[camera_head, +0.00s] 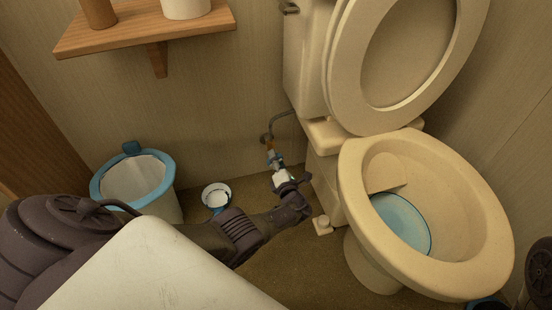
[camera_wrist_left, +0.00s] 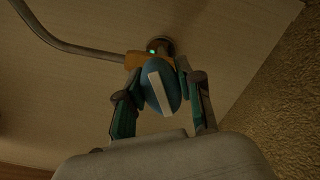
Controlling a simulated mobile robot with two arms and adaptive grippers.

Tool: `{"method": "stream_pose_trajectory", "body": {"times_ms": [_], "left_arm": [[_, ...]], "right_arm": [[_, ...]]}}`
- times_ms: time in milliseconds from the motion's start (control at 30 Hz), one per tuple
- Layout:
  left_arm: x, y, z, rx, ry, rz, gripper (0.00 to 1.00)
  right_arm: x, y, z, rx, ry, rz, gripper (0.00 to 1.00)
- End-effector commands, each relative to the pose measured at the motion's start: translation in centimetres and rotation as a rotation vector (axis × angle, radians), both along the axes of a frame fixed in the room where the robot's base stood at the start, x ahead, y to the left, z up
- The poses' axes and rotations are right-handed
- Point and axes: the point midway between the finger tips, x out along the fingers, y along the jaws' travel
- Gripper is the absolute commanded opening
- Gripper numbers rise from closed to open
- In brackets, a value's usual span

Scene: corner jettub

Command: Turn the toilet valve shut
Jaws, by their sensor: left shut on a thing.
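The toilet valve sits low on the wall behind the toilet, with an orange-brown body (camera_head: 269,146) and a thin supply pipe (camera_head: 283,116) running up toward the tank. In the left wrist view its blue oval handle (camera_wrist_left: 155,99) carries a white stripe that stands slightly tilted. My left gripper (camera_head: 278,162) reaches down from the left to the valve. In the left wrist view the gripper's two fingers (camera_wrist_left: 158,80) are on either side of the handle, shut on it. My right gripper is not seen.
The toilet bowl (camera_head: 480,215) stands close on the right with its lid raised. A blue-rimmed bin (camera_head: 165,192) and a small white container (camera_head: 216,192) stand on the floor at left. A wooden shelf (camera_head: 135,31) is on the wall above. Some floor is clear around the valve.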

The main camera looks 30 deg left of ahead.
Motion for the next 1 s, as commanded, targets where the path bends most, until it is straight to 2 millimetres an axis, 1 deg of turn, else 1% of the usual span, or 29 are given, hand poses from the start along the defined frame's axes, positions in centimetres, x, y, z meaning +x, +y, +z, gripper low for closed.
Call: {"method": "stream_pose_trajectory", "body": {"times_ms": [200, 500, 733, 1000], "left_arm": [[0.21, 0.05, 0.08, 0.122, 0.140, -0.001, 0.01], [0.25, 0.03, -0.04, 0.242, 0.280, -0.001, 0.01], [0.27, 0.03, -0.08, 0.287, 0.332, -0.002, 0.01], [0.26, 0.05, -0.09, 0.299, 0.347, -0.001, 0.01]], "right_arm": [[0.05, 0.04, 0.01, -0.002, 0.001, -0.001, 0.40], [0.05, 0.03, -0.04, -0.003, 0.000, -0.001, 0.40], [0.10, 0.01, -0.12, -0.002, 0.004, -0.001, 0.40], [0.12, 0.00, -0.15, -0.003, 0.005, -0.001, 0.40]]}}
